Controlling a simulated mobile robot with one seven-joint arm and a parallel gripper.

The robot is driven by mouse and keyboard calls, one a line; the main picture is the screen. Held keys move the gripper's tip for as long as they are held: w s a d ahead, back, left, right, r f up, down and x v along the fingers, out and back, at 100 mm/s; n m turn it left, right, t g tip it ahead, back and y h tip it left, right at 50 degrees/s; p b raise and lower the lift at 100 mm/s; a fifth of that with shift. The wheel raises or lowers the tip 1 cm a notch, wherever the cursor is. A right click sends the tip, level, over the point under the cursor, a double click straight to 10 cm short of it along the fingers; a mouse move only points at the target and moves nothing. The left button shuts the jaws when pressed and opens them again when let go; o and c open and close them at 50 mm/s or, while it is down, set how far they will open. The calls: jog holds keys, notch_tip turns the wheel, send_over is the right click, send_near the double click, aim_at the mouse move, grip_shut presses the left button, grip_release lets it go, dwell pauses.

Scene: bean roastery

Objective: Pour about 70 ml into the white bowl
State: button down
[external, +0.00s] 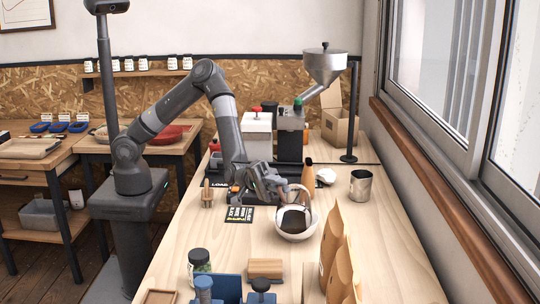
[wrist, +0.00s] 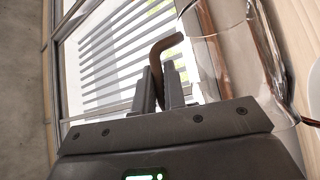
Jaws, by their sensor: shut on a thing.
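My gripper (external: 276,190) is shut on the brown curved handle (wrist: 163,46) of a shiny, glass-like jug (wrist: 238,45). In the wrist view the gripper's two fingers (wrist: 160,90) close around this handle. The jug looks tilted. In the external view the gripper is just above and left of the white bowl (external: 311,230), and the jug is hard to make out there. Dark material (external: 293,219) shows at the bowl. I cannot tell how much is inside or whether anything is flowing.
A steel cup (external: 361,186) stands right of the bowl. An orange-brown cone-shaped bottle (external: 307,174) is close behind. Tan paper bags (external: 335,245) stand in front. A black card (external: 240,214) lies left of the bowl.

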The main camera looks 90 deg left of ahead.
aim_at(279, 207)
jog(key=d+m, duration=0.1)
jog(key=d+f+m+g+y, duration=0.1)
jog(key=d, duration=0.1)
jog(key=d+f, duration=0.1)
jog(key=d, duration=0.1)
jog(key=shift+s+m+g+y, duration=0.2)
jog(key=shift+m+g+y, duration=0.2)
jog(key=shift+d+m+g+y, duration=0.3)
jog(key=shift+d+m+y, duration=0.2)
jog(key=shift+y, duration=0.1)
jog(key=shift+w+d+f+m+g+y, duration=0.1)
jog(key=shift+d+f+m+g+y, duration=0.2)
jog(key=shift+f, duration=0.1)
dwell(0.9)
